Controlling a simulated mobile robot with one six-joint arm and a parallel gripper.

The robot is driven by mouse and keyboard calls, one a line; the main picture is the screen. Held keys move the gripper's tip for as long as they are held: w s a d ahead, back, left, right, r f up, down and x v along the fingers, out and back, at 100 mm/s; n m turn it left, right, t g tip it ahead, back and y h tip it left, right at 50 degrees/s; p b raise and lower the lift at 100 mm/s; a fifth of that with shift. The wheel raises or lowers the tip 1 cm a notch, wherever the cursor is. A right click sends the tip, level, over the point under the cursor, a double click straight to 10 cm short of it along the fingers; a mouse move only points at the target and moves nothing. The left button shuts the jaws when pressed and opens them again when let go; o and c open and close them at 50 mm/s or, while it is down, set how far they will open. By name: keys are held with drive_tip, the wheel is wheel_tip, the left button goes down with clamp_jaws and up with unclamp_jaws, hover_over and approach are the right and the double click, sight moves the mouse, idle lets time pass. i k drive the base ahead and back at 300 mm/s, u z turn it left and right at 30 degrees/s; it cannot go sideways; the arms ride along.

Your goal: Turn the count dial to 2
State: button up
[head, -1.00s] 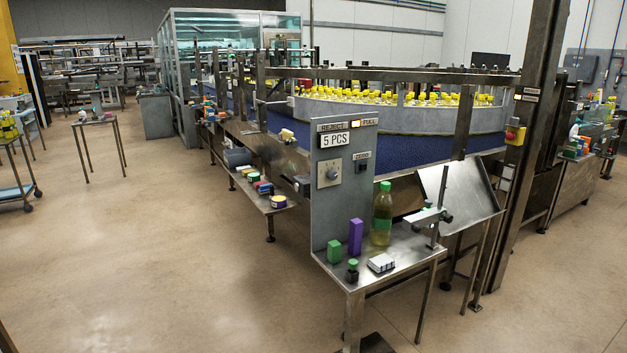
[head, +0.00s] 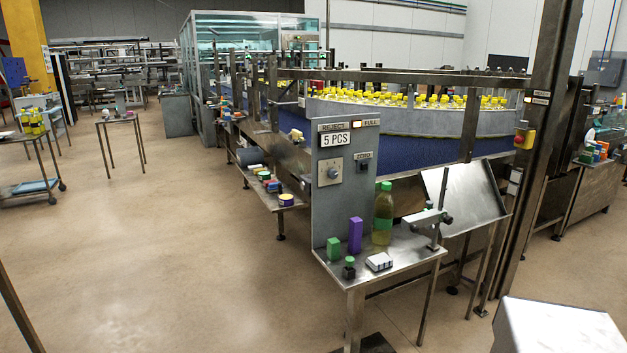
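The count dial (head: 331,172) is a round knob on a light plate, on the upright grey panel (head: 343,205) of the reject station. Its numbers and pointer are too small to read. A sign above it reads "5 PCS" (head: 336,140) below the label "REJECT". A smaller black knob marked "ZERO" (head: 364,166) sits to its right. A lamp by the word "FULL" (head: 357,125) is lit. My gripper is not in view.
On the steel table (head: 352,274) stand a green block (head: 333,248), a purple block (head: 355,235), a bottle (head: 383,214), a small dark jar (head: 349,268) and a white-topped block (head: 379,261). Open floor (head: 170,240) lies left. A pale surface (head: 555,328) fills the lower right corner.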

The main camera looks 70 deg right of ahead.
sight(333, 174)
drive_tip(key=z, duration=0.45)
drive_tip(key=k, duration=0.15)
drive_tip(key=u, duration=1.95)
drive_tip(key=k, duration=1.1)
drive_tip(key=z, duration=1.85)
